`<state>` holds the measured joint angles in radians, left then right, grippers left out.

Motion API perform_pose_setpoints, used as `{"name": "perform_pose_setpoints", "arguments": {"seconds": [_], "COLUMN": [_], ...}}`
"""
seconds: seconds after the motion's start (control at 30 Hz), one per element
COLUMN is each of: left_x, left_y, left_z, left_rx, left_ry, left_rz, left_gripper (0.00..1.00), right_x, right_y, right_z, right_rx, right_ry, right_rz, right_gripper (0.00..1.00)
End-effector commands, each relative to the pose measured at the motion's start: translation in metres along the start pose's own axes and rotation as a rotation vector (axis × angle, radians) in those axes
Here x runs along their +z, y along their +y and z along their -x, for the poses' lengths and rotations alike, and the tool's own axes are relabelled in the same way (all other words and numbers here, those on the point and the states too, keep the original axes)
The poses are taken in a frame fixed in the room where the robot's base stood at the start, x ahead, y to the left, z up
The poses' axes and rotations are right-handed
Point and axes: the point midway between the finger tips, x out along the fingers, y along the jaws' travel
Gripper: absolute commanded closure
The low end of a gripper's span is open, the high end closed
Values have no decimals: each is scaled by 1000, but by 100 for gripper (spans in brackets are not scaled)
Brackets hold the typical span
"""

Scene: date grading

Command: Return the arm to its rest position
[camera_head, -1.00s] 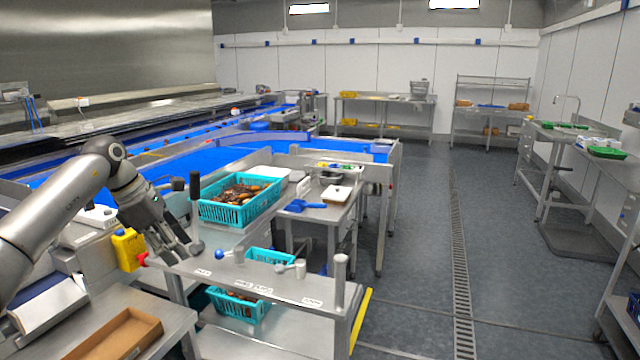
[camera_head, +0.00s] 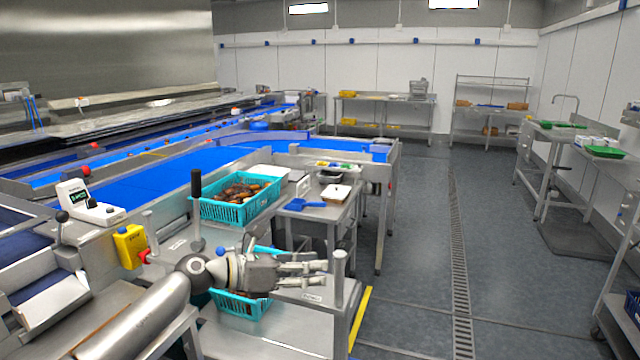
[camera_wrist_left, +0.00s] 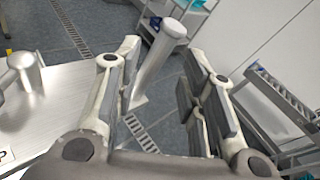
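My left gripper (camera_head: 305,267) is low in the head view, in front of the steel stand, pointing right toward an upright steel post (camera_head: 339,266). Its fingers are apart with nothing between them. In the left wrist view the open fingers (camera_wrist_left: 162,95) frame the floor, and the steel post (camera_wrist_left: 160,62) shows beyond and between them. I cannot tell whether the gripper touches the post. My left arm comes in from the bottom left. My right arm is not in view.
A turquoise crate of dates (camera_head: 240,197) stands behind the arm; another turquoise crate (camera_head: 240,305) sits on the lower shelf, partly hidden by it. A black-handled lever (camera_head: 196,190) and yellow switch box (camera_head: 130,246) stand to the left.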

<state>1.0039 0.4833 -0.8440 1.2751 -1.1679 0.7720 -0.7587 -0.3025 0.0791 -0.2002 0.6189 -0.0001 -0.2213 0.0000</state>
Motion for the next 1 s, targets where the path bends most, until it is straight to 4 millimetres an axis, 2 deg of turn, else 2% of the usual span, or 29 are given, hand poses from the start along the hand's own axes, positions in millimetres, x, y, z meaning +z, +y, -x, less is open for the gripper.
{"name": "perform_pose_setpoints", "arguments": {"seconds": [0.03, 0.1, 0.2, 0.33, 0.47, 0.57, 0.67, 0.77, 0.87, 0.9, 1.0], "left_x": [-1, 5, 9, 3, -24, -59, -106, -162, -222, -246, -298], "left_y": [-13, -25, -33, -30, -18, -8, -3, -8, -26, -37, -70], "left_z": [-9, -14, -11, 8, 38, 66, 96, 125, 154, 166, 191], "left_rx": [-11, -12, -2, 38, 109, 187, 287, 411, 561, 628, 799], "left_ry": [-96, -231, -409, -633, -841, -986, -1118, -1235, -1338, -1374, -1447], "left_rz": [93, 228, 439, 748, 1087, 1354, 1621, 1881, 2130, 2224, 2428], "left_gripper": [63, 63, 63, 63, 63, 63, 63, 63, 63, 63, 63], "right_x": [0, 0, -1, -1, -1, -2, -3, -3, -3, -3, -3], "right_y": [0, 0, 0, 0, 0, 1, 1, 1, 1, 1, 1], "right_z": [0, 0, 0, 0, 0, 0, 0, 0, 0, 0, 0], "right_rx": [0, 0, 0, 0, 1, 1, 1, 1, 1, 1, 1], "right_ry": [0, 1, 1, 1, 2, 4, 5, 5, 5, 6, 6], "right_rz": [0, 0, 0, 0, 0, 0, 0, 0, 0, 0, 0], "right_gripper": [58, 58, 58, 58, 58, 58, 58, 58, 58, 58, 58]}}
